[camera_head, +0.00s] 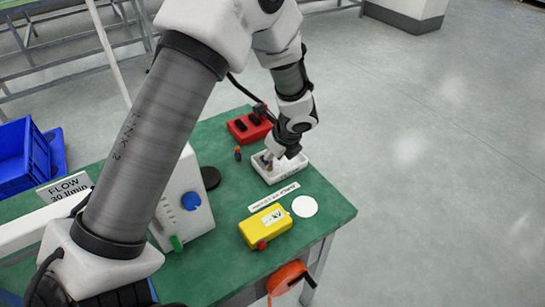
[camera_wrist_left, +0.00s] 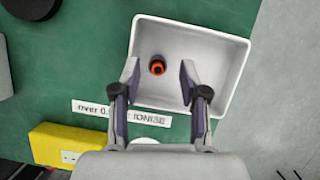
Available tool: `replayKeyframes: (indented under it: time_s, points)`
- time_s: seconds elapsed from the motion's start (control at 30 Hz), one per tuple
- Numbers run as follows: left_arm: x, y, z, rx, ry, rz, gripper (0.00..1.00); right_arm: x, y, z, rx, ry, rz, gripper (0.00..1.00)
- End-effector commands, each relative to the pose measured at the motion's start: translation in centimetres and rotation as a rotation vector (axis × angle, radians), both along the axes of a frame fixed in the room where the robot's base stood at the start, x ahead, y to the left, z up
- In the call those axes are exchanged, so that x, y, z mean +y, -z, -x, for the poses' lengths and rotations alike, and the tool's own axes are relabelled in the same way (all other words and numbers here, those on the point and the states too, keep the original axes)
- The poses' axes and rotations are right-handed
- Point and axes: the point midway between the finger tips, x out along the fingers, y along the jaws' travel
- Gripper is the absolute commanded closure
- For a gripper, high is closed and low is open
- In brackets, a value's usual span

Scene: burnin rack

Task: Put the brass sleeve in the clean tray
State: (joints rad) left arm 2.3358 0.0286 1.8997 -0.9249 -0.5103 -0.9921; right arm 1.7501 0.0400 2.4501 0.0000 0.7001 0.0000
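The white tray (camera_head: 296,172) stands on the green table; it fills much of the left wrist view (camera_wrist_left: 225,49). A small round piece with an orange ring and dark centre (camera_wrist_left: 157,67) stands inside the tray; it appears to be the brass sleeve, but its colour leaves this unsure. My left gripper (camera_head: 271,159) is low over the tray. In the left wrist view its fingers (camera_wrist_left: 159,82) are spread apart, one on each side of the piece, with gaps visible and neither touching it. My right gripper is not in view.
A red box (camera_head: 249,127) and a small orange-and-blue piece (camera_head: 238,153) are behind the tray. A yellow box (camera_head: 265,226), white disc (camera_head: 305,206) and label strip (camera_head: 273,197) lie in front. A dark disc (camera_head: 210,177) and a white instrument (camera_head: 184,205) stand left.

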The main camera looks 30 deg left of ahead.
Motion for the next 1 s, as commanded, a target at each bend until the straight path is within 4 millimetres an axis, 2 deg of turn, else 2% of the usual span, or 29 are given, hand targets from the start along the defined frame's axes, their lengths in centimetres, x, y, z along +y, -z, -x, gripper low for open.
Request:
replayKeyframes:
  time_s: [0.17, 0.27, 0.37, 0.6, 0.7, 0.83, 1.0]
  points:
    - [0.0, -0.2, 0.0, 0.000, 0.000, 0.000, 0.57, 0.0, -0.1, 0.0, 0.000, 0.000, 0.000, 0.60]
    - [-0.2, -1.0, 0.0, -0.002, 0.002, -0.002, 0.57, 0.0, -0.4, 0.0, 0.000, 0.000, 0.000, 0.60]
    - [-0.9, -2.9, 0.1, -0.003, 0.001, -0.001, 0.57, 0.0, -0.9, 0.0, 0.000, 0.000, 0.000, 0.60]
    - [-3.2, -8.7, 0.7, -0.004, 0.001, -0.003, 0.57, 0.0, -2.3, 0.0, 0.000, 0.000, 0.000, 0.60]
    - [-4.0, -10.4, 0.9, -0.004, 0.000, -0.002, 0.57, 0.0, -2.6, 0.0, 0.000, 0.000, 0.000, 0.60]
    - [-4.5, -11.3, 1.1, 0.000, 0.001, -0.001, 0.57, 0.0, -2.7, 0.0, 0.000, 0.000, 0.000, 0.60]
    - [-4.5, -11.4, 1.1, 0.000, 0.000, 0.001, 0.57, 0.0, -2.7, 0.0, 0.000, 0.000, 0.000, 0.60]
